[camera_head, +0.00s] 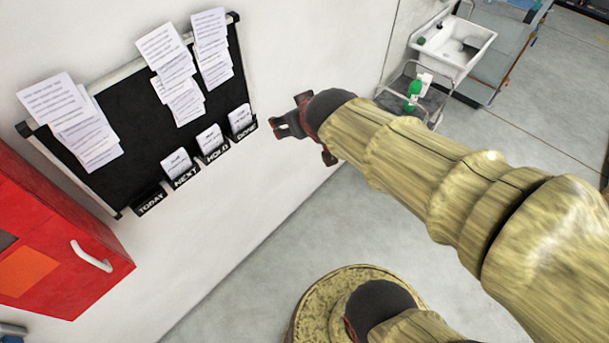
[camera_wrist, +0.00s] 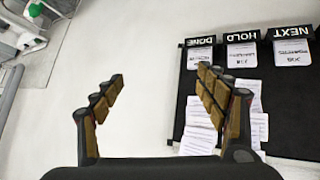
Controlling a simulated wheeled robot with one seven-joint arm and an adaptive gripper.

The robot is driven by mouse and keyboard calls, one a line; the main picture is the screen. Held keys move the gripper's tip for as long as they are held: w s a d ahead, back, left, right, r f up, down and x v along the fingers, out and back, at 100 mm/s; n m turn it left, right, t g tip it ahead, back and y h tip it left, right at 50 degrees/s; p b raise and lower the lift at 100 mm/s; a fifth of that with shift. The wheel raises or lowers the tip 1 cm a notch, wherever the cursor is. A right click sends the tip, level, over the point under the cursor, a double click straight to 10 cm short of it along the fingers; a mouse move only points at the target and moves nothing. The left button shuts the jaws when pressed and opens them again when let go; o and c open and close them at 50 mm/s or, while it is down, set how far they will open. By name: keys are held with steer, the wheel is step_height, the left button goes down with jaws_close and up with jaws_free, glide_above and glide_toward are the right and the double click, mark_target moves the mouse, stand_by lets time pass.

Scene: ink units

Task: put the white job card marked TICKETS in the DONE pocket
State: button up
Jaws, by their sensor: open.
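White cards stand in three pockets of the black wall board: one in NEXT (camera_head: 177,163), one in HOLD (camera_head: 210,139) and one in the DONE pocket (camera_head: 247,132). Their lettering is too small to read, so I cannot tell which is marked TICKETS. The TODAY pocket (camera_head: 150,203) shows no card. My gripper (camera_head: 278,124) is open and empty, just right of the DONE pocket and apart from it. In the wrist view my gripper (camera_wrist: 161,76) has its fingers wide apart before bare wall, with the upside-down DONE pocket (camera_wrist: 201,41) to the right.
Overlapping paper sheets (camera_head: 55,101) hang in several stacks on the board (camera_head: 125,110). A red cabinet (camera_head: 60,240) with a white handle is at the lower left. A cart with a white basin (camera_head: 455,45) and green bottle (camera_head: 414,92) stands at the back right.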

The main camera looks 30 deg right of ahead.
steer(key=s+a+g+y, duration=0.1)
steer(key=s+a+g, duration=0.1)
steer(key=s, duration=0.6)
steer(key=s+a+g+y, duration=0.1)
steer(key=s+a, duration=0.4)
steer(key=s, duration=0.3)
steer(key=shift+s+a+r+g, duration=0.15)
steer(key=shift+a+r+g, duration=0.1)
steer(key=shift+g, duration=0.15)
steer(key=shift+f, duration=0.1)
step_height(320, 180, down, 10)
steer(key=b, duration=1)
steer(key=shift+f, duration=0.2)
